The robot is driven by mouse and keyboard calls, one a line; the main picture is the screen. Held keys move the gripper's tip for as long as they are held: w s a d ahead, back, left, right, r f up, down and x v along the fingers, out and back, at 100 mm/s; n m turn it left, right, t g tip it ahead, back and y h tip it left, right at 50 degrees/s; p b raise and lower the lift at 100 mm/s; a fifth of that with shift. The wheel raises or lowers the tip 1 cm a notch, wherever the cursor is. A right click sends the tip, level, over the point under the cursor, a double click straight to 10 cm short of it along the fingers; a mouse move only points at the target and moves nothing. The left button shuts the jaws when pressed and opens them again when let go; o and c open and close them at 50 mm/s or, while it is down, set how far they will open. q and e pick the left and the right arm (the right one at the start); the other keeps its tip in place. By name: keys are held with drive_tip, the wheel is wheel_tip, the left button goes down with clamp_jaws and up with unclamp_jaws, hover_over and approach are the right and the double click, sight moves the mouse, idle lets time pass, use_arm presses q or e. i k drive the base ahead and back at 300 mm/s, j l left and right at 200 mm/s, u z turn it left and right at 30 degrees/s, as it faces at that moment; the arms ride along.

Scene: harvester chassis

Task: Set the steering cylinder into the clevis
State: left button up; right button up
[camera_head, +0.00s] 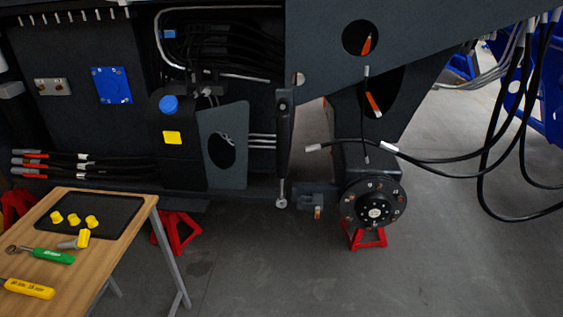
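The steering cylinder (284,140) is a slim black barrel hanging almost upright in front of the dark chassis. Its upper end is near the panel's lower edge, and its bright rod ends in a small eye (281,203) at the bottom. A dark bracket that looks like the clevis (312,197) sits on the axle beam, just right of the rod eye. The eye appears apart from the bracket, beside it. A small orange piece (318,212) shows at the bracket. Neither of my grippers is in view.
A wheel hub (375,203) and red stand (366,238) are right of the bracket. Loose black hoses (440,160) hang at right. A wooden table (130,235) at lower left holds a black tray (118,206), yellow caps and tools. The floor in the lower middle is clear.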

sight(283, 117)
drive_tip(key=i+l+u, duration=0.25)
drive_tip(key=i+l, duration=0.45)
drive_tip(key=i, duration=0.15)
drive_tip(key=i+l+u, duration=0.25)
drive_tip(key=i+l, duration=0.5)
